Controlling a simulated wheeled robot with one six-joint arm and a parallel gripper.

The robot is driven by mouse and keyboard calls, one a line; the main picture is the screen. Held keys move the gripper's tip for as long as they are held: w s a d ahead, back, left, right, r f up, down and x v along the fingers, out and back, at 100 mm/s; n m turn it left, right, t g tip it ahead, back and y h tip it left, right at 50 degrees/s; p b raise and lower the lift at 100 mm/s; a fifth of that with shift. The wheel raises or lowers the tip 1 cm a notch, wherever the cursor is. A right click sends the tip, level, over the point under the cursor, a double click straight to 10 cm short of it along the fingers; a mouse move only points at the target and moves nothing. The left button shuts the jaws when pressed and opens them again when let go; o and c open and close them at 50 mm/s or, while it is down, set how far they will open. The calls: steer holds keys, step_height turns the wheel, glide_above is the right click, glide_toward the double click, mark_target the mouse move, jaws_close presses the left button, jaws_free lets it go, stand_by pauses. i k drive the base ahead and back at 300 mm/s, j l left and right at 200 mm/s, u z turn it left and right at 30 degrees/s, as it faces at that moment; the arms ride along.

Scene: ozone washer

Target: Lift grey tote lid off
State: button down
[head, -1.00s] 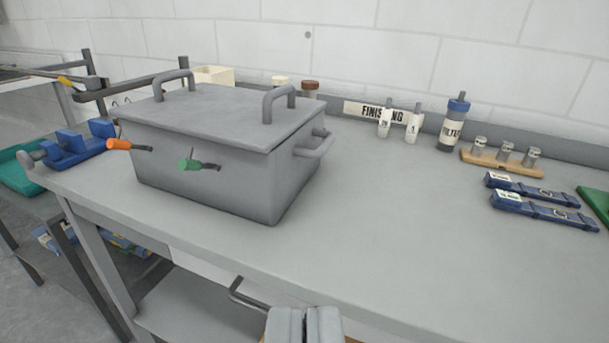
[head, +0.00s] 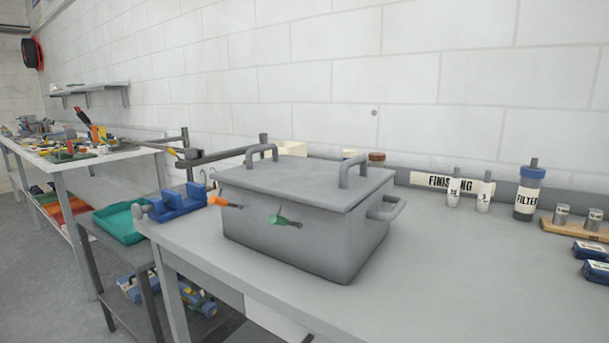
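The grey tote (head: 290,245) stands on the grey bench, near its left end. Its flat grey lid (head: 305,182) lies on top and covers the opening. Two upright grey loop handles rise from the lid, a left one (head: 262,151) and a right one (head: 354,168). A side handle (head: 388,208) sticks out from the tote's right wall. An orange-tipped fitting (head: 218,201) and a green-tipped fitting (head: 280,220) project from the front wall. My gripper is outside this view.
On the bench (head: 450,290), a filter bottle (head: 528,194), small white bottles and a wooden holder (head: 572,229) stand to the right. A blue fixture (head: 180,204) and teal tray (head: 120,222) lie left. Bare bench lies right of the tote.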

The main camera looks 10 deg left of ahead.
mark_target(336, 187)
steer(key=i+j+z, duration=0.2)
steer(key=i+j, duration=0.2)
steer(key=j, duration=0.25)
steer(key=i+j+z, duration=0.15)
steer(key=j, duration=0.15)
steer(key=i+j+z, duration=0.1)
steer(key=j, duration=0.25)
steer(key=i+j+z, duration=0.1)
steer(key=j, duration=0.3)
steer(key=i+j+z, duration=0.1)
steer(key=i+j, duration=0.15)
steer(key=j, duration=0.1)
